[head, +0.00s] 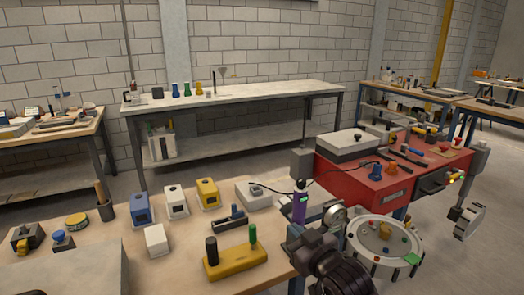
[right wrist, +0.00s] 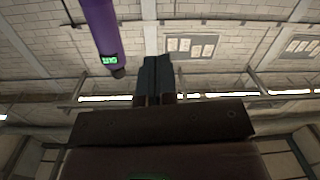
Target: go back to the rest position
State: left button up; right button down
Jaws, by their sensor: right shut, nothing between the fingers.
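My right gripper (head: 298,235) is at the right edge of the near bench, at the end of my dark arm that comes in from the bottom. In the right wrist view its two fingers (right wrist: 154,78) are together with nothing between them. A purple upright device with a small green display (head: 300,207) stands just behind the gripper in the head view. It also shows at the upper left of the right wrist view (right wrist: 98,30), apart from the fingers. My left gripper is not in view.
The near bench (head: 105,240) carries blue, white and yellow boxes and a yellow block with two posts (head: 235,262). A round sandbed tray (head: 365,252) stands right of my arm. A red tool cabinet (head: 345,180) is behind it. Floor is open at far right.

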jog(key=s+d+f+m+h+p, duration=0.1)
jog(key=s+d+f+m+h, duration=0.4)
jog(key=s+d+f, duration=0.95)
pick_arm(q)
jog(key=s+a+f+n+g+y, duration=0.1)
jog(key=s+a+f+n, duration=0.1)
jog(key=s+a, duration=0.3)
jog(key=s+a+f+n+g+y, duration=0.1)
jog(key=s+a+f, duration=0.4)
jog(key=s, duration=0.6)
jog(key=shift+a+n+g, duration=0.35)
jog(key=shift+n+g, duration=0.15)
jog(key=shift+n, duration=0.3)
pick_arm(e)
jog(key=s+d+f+g+h, duration=0.1)
jog(key=s+f, duration=0.3)
jog(key=s, duration=0.4)
jog(key=s+d+f+m+g+h, duration=0.1)
jog(key=s+d+f+g+h, duration=0.1)
jog(key=s, duration=0.7)
notch_tip(320, 180, down, 4)
jog(key=shift+d+r+g, duration=0.2)
jog(key=shift+d+g, duration=0.4)
jog(key=shift+d, duration=0.45)
